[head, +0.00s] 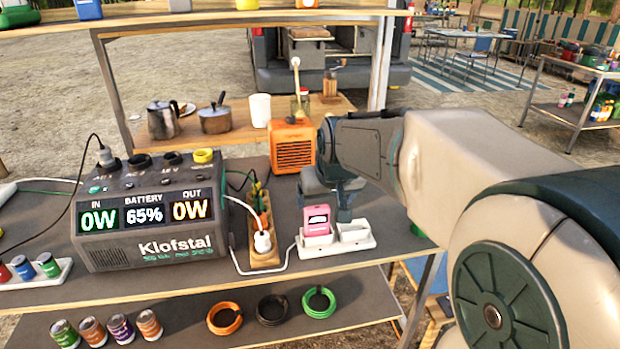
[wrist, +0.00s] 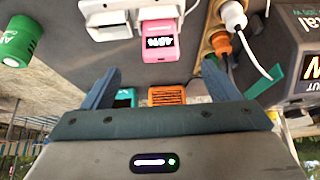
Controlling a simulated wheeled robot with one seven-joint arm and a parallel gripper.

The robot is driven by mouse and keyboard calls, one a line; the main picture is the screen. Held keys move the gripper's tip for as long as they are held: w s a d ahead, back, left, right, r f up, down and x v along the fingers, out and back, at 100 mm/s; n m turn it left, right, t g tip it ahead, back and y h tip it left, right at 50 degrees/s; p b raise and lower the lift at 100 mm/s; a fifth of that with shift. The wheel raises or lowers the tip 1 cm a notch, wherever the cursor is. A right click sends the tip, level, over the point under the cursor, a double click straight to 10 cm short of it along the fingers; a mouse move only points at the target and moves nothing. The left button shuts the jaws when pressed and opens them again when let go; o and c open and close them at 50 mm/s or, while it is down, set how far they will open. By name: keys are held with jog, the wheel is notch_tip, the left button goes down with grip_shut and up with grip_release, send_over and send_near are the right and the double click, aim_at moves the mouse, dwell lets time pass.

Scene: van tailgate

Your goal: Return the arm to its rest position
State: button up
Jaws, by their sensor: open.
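My gripper (head: 331,196) is open and empty above the table, at the end of my arm reaching in from the right. In the wrist view its two blue-grey fingers (wrist: 158,82) stand well apart. A pink device (head: 317,220) stands in the left slot of a white two-slot dock (head: 337,247), just below my gripper in the head view. The right slot looks empty. The wrist view shows the pink device (wrist: 158,42) and its lit percentage display beyond the fingertips, with nothing between them and the fingers.
A grey power station (head: 150,215) reads 65%. Beside it is a wooden power strip (head: 264,255) with plugs and cables. An orange box (head: 292,146) stands behind the dock, close to my wrist. A shelf (head: 250,20) spans above the back. Cable coils and cans lie below.

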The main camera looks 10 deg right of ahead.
jog(key=s+r+g+p, duration=0.1)
jog(key=s+r+p, duration=0.2)
jog(key=s+p, duration=0.4)
jog(key=s+r+g+p, duration=0.2)
jog(key=s+r+p, duration=0.2)
jog(key=s, duration=0.9)
jog(key=p, duration=0.3)
jog(key=shift+s+a+r, duration=0.15)
jog(key=shift+s+r, duration=0.05)
jog(key=shift+c, duration=0.3)
